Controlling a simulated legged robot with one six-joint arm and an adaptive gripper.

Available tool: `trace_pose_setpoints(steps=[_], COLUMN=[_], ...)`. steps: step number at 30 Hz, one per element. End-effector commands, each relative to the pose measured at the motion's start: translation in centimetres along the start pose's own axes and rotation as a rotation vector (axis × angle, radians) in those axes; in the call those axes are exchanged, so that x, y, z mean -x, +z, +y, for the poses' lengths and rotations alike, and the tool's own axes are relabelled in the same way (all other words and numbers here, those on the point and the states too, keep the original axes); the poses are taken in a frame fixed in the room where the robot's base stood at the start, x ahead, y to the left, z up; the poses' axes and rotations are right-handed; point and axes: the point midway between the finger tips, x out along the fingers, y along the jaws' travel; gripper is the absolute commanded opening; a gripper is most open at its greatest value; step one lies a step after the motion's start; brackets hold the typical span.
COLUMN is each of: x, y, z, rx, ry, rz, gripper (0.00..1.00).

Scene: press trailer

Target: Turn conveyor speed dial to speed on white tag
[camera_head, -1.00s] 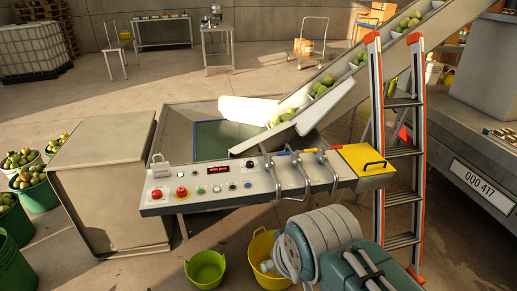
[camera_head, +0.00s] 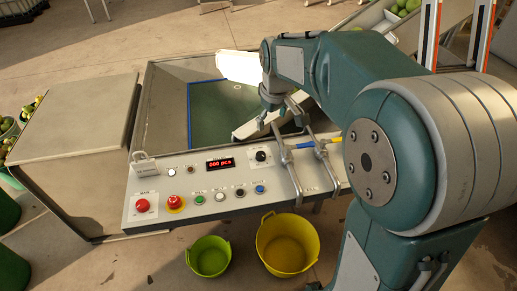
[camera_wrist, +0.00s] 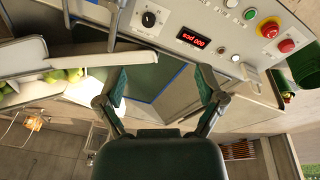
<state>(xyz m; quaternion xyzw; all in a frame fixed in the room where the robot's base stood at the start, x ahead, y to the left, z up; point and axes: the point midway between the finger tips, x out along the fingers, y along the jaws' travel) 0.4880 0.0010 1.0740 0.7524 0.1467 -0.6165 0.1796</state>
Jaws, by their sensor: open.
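The control panel (camera_head: 225,178) carries a black dial (camera_head: 260,156) with a light pointer mark, just right of a red display. The dial also shows at the top of the wrist view (camera_wrist: 148,19).
The red display (camera_head: 220,163) reads 000 pcs. Red buttons (camera_head: 142,205) and several small buttons line the panel. Metal levers (camera_head: 290,170) stand right of the dial, close to my arm. Green (camera_head: 209,257) and yellow (camera_head: 287,245) buckets sit on the floor in front.

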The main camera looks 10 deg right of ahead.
Motion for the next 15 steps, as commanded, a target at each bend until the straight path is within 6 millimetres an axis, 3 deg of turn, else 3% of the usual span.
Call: trace_pose_setpoints(steps=[7, 12, 15], x=[-8.2, -14.1, -16.5], y=[-5.1, -7.3, -7.9], z=[2.6, 3.7, 4.0], rx=[0.152, 0.247, 0.286], ry=[-0.052, -0.090, -0.106], rz=[-0.087, -0.134, -0.151], gripper=[0.88, 0.88, 0.88])
